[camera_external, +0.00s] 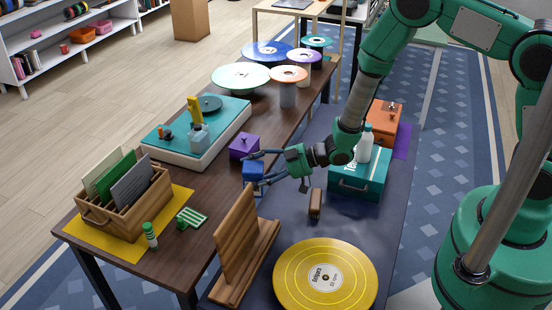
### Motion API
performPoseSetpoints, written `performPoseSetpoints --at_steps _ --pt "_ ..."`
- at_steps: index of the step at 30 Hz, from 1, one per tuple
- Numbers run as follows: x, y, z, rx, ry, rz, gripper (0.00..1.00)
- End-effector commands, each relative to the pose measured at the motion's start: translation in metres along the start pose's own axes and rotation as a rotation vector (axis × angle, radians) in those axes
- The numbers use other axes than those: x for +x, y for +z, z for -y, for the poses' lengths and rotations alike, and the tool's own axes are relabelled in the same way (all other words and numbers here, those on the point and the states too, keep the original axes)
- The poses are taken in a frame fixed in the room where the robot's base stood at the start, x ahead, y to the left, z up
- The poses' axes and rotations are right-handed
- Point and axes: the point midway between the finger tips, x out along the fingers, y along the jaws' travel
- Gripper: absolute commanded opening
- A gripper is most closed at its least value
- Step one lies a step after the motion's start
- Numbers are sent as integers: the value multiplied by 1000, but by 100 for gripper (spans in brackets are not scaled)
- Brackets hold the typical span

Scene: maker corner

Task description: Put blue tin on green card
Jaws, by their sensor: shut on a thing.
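My gripper (262,167) is shut on the blue tin (252,171), a small blue block-like thing, near the right edge of the brown table (218,194). Its fingers hide part of the tin, and I cannot tell whether the tin touches the table. A small flat green piece with pale stripes (192,218) lies on the table, left of and nearer than the tin. A green upright sheet (112,176) stands with others in a wooden crate at the left. I cannot tell which of the two is the green card.
A purple box (243,147) stands just behind the tin. A green-and-white bottle (150,235) stands beside the striped piece. A wooden stand (240,240), a yellow disc (325,277) and a teal toolbox (357,184) occupy the dark surface at right. Bare tabletop lies between tin and striped piece.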

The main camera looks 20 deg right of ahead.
Motion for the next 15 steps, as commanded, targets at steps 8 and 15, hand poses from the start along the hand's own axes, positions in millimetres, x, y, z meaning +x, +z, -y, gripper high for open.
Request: performPoseSetpoints --at_steps 8,15 --pt "16 -8 8 -66 -174 -5 17" --pt "22 -3 15 -117 -312 5 17"
